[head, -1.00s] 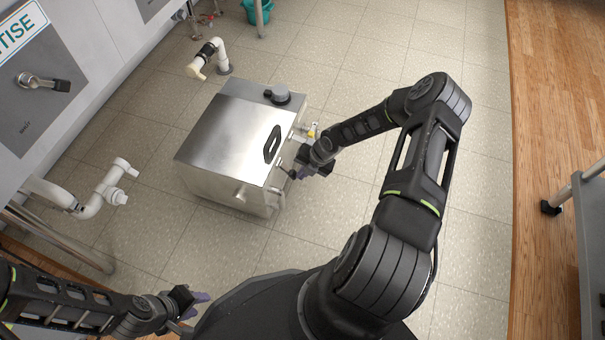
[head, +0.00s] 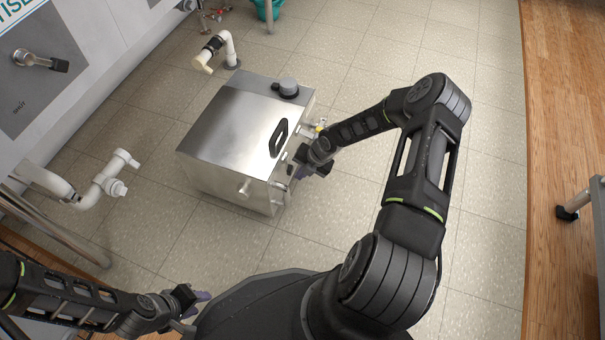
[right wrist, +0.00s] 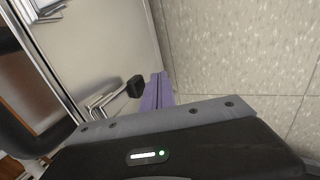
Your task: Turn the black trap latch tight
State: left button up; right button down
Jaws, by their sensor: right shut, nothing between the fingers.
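The trap is a steel box (head: 215,135) on the floor, with a black handle (head: 278,139) on its lid. The black-tipped latch (right wrist: 134,87), on a bent metal wire, shows on the box's side in the right wrist view. My right gripper (head: 308,173) is at the box's right side. Its purple fingers (right wrist: 157,92) are shut and empty, just right of the latch's black tip; I cannot tell whether they touch it. My left gripper (head: 201,302) is low at the left, away from the box; its finger gap is unclear.
A white pipe (head: 95,184) stands left of the box, and another pipe (head: 228,48) with a black band stands behind it. A grey wall panel (head: 38,75) with a lever is at the upper left.

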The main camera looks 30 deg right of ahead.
dwell(0.5)
pick_arm(q)
jog(key=shift+r+p, duration=0.55)
pick_arm(e)
jog(key=shift+r, duration=0.8)
pick_arm(q)
jog(key=shift+s+d, duration=0.1)
jog(key=shift+s, duration=0.05)
